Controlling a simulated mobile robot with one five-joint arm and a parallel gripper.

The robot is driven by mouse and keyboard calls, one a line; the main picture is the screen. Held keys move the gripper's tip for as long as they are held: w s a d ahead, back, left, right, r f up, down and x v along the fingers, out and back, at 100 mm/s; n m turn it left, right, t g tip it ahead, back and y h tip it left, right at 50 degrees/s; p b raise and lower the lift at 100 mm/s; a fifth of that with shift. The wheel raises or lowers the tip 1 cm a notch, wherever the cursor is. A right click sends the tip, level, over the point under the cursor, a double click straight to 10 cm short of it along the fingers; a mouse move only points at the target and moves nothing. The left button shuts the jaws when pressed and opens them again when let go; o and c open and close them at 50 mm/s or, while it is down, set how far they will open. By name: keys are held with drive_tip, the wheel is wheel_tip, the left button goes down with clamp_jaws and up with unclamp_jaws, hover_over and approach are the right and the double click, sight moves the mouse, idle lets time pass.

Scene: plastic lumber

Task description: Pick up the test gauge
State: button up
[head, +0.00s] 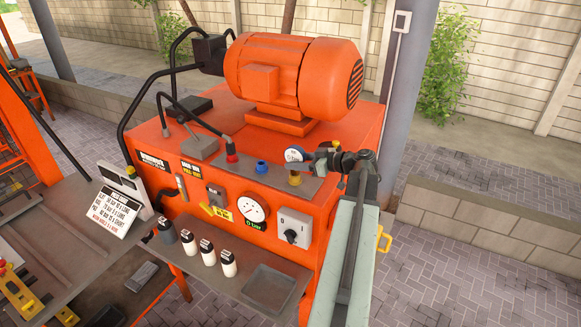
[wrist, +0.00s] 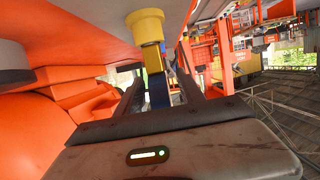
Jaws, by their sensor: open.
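The test gauge (head: 294,155) is a small round dial with a white face and blue rim. It stands upright on a brass-yellow fitting (head: 295,178) on the ledge of the orange machine. My gripper (head: 322,157) is just right of the gauge in the head view, at about its height. In the wrist view my open gripper (wrist: 158,80) has its two dark fingers on either side of the blue gauge body (wrist: 158,92), with the yellow fitting (wrist: 145,24) beyond. I cannot tell whether a finger touches it.
A larger dial (head: 252,207) is set in the front panel below. Red (head: 231,157) and blue (head: 262,166) caps sit left along the ledge. The orange motor (head: 290,75) rises behind. Several bottles (head: 208,252) and a grey tray (head: 270,287) are on the lower shelf.

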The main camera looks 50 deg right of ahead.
sight(288, 160)
drive_tip(key=x, duration=0.3)
drive_tip(key=shift+w+f+b, duration=0.1)
drive_tip(key=shift+w+b, duration=0.15)
drive_tip(key=shift+b, duration=0.1)
drive_tip(key=shift+s, duration=0.1)
drive_tip(key=shift+c, duration=0.9)
clamp_jaws()
